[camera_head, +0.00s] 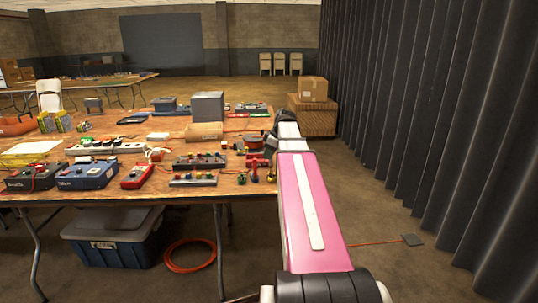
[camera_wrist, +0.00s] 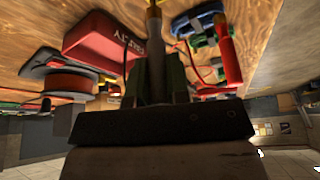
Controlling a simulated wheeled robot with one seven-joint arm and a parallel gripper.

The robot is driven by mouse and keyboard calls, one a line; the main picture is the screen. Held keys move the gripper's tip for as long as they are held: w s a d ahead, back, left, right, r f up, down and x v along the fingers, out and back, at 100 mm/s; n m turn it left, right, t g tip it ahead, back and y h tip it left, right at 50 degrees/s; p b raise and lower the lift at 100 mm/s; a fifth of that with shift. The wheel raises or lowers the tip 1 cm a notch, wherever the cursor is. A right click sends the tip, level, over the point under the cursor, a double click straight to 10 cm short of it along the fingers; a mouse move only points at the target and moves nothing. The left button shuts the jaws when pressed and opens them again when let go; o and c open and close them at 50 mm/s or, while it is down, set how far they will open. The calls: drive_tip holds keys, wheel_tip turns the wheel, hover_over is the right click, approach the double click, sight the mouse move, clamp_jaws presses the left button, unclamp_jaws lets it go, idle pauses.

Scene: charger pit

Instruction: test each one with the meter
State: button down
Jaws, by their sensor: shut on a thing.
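In the wrist view, my gripper (camera_wrist: 158,52) is shut on a slim thing with a brass-coloured tip (camera_wrist: 153,10). Most of that thing is hidden between the dark fingers. A red box (camera_wrist: 92,38) with a white label, seemingly "FAULTY", is just left of the fingers; part of the label is covered. A red-handled thing (camera_wrist: 228,50) and a blue-and-black thing (camera_wrist: 197,17) lie to the right. In the head view, my arm reaches to the table's right end, and the gripper cannot be made out. A red instrument (camera_head: 137,175) lies there; I cannot tell which thing is the meter.
Several switch boxes, one blue (camera_head: 87,175), crowd the wooden table (camera_head: 225,186). Small coloured parts (camera_head: 254,176) stand by its right edge. A blue bin (camera_head: 110,250) and an orange cable coil (camera_head: 190,255) are below.

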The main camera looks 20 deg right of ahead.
drive_tip(key=shift+f, duration=0.9)
idle(1.3)
drive_tip(key=c, duration=0.7)
unclamp_jaws()
drive_tip(key=shift+r, duration=3.75)
